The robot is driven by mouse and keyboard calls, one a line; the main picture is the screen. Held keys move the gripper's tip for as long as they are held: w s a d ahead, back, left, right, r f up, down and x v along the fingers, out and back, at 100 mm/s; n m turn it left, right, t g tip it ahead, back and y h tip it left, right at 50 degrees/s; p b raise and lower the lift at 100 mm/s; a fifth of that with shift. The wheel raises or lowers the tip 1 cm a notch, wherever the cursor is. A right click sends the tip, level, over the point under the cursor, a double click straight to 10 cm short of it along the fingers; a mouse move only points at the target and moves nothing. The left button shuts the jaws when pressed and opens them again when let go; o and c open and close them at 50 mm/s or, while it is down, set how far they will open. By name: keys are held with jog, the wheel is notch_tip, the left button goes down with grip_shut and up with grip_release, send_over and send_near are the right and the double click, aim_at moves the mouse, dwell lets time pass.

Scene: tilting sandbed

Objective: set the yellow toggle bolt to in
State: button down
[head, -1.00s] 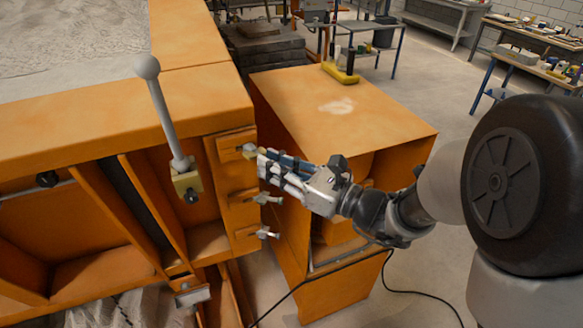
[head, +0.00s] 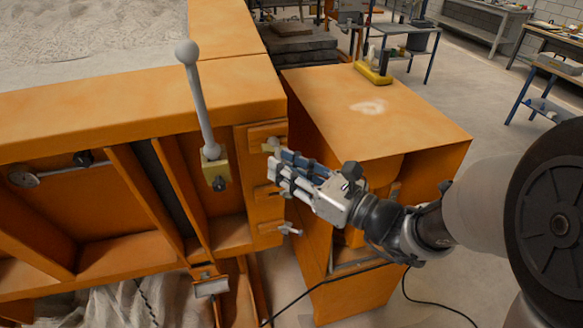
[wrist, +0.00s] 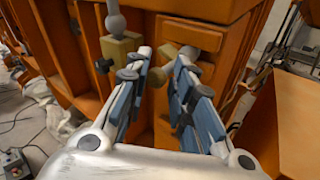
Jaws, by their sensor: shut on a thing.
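The yellow toggle bolt (head: 268,147) is the top one of several bolts stacked on the orange panel at the right end of the sandbed frame. Its small yellowish end shows at my fingertips in the head view. My gripper (head: 275,162) reaches it from the right and is shut on it.
A lower bolt (head: 290,229) sticks out below my gripper. A ball-topped lever (head: 197,100) stands left of the bolts on a yellow block (head: 215,170). An orange cabinet (head: 400,115) stands close on the right, beneath my arm, with a black cable near its base.

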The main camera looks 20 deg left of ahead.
jog(key=shift+s+a+r, duration=0.25)
jog(key=shift+a, duration=0.05)
jog(key=c, duration=1.8)
grip_release()
jog(key=shift+o, duration=1.3)
jog(key=shift+s+a, duration=0.15)
jog(key=shift+s, duration=0.05)
jog(key=shift+f, duration=0.15)
jog(key=shift+f, duration=0.1)
jog(key=v, duration=0.8)
jog(key=shift+w+r, duration=0.25)
